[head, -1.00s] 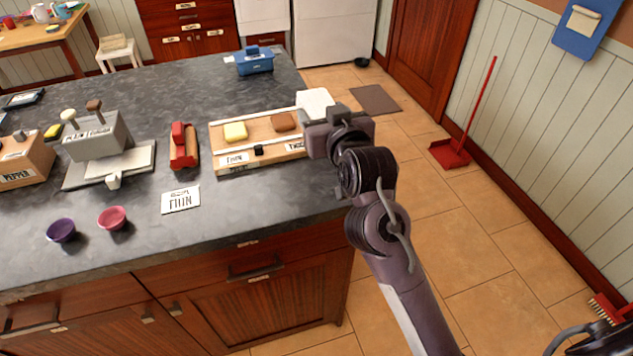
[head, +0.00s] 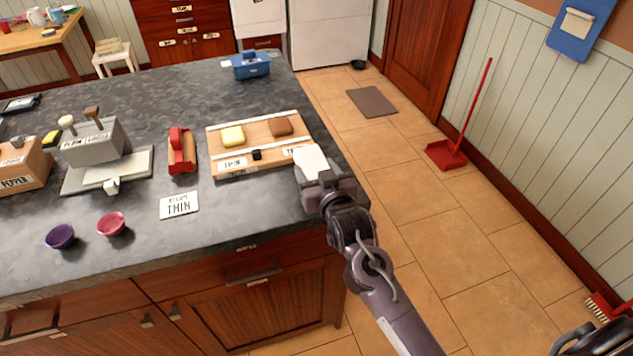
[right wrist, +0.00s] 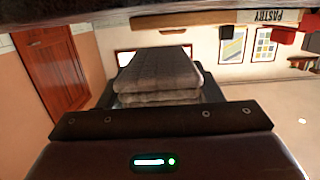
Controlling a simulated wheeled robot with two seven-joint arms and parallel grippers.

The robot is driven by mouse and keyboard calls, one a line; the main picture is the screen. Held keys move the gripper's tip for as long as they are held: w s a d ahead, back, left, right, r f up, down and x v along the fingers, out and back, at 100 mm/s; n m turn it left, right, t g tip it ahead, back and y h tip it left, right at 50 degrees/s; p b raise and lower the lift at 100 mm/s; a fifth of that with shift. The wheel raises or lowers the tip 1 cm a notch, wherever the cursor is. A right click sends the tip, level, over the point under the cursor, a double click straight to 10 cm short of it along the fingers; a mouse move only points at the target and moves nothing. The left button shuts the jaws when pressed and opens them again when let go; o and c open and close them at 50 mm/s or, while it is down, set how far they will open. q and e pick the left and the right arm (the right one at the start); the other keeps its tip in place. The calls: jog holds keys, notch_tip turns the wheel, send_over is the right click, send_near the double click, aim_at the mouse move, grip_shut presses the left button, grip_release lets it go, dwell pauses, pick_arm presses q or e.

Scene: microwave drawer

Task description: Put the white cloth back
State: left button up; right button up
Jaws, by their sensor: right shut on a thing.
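The white cloth (head: 312,160) is a small folded pad at the right edge of the dark stone counter, by the near right corner of the wooden board. My right gripper (head: 320,182) is shut on it. In the right wrist view the folded cloth (right wrist: 155,72) looks grey-brown in shade, its layers stacked between the dark fingers. Whether the cloth touches the counter or board is hard to tell. The cloth hides part of the board's right label. My left gripper is not in view.
The wooden board (head: 222,172) holds a yellow and a brown block. A red tool (head: 181,152), a white card (head: 179,204) and two bowls (head: 111,224) stand to the left. A blue container (head: 250,65) is at the back.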

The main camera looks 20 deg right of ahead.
notch_tip(320, 180, down, 4)
dwell(0.4)
jog(key=shift+f, duration=0.15)
jog(key=o, duration=0.9)
jog(key=shift+c, duration=0.2)
